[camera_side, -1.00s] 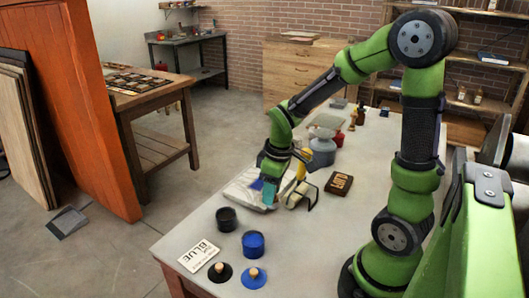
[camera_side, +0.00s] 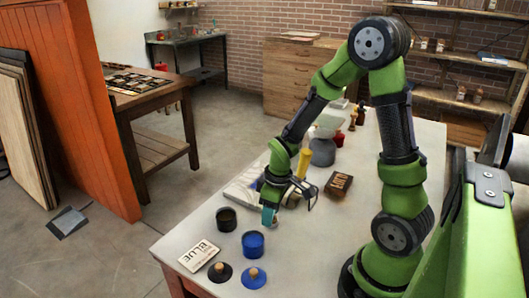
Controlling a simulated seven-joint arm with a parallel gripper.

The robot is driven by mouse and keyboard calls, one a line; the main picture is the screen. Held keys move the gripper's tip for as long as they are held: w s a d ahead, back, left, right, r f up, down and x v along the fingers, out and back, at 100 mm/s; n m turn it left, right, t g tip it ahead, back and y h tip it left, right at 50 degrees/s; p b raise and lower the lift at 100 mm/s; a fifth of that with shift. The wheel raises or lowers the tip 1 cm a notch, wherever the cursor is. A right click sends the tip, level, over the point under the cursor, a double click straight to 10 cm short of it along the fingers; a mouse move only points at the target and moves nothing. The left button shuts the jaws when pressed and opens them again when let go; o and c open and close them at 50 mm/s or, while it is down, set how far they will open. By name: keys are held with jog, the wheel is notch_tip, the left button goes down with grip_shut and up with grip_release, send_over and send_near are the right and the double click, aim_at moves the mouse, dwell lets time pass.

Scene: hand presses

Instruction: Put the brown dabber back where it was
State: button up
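My gripper (camera_side: 269,216) points down low over the near part of the table, right of the dark pot and behind the blue pot. Its teal finger part shows, but I cannot tell whether the fingers are apart or hold something. I cannot clearly make out the brown dabber; it may be hidden by the gripper. The dark pot (camera_side: 226,225) and the blue pot (camera_side: 253,246) stand open on the table (camera_side: 325,255). A black lid (camera_side: 216,279) and a blue lid (camera_side: 249,284), each with a wooden knob, lie in front of them.
A card marked BLUE (camera_side: 199,256) lies left of the pots. Behind my gripper are a pale sheet (camera_side: 241,189), a yellow upright part (camera_side: 304,162), a grey press (camera_side: 322,151) and a dark lettered block (camera_side: 338,184). The table right of the blue pot is clear.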

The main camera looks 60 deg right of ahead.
jog(key=o, duration=0.3)
jog(key=shift+r, duration=0.1)
jog(key=r, duration=0.4)
jog(key=s+r, duration=0.1)
jog(key=r, duration=0.6)
jog(key=shift+s+d+r, duration=0.15)
jog(key=shift+s+r, duration=0.1)
jog(key=shift+r, duration=0.1)
jog(key=s+a+r+m+t+y, duration=0.1)
jog(key=s+a+r+m+t, duration=0.4)
jog(key=a+r, duration=0.5)
jog(key=shift+s+m+t+y, duration=0.3)
jog(key=shift+s+m, duration=0.05)
jog(key=shift+m, duration=0.25)
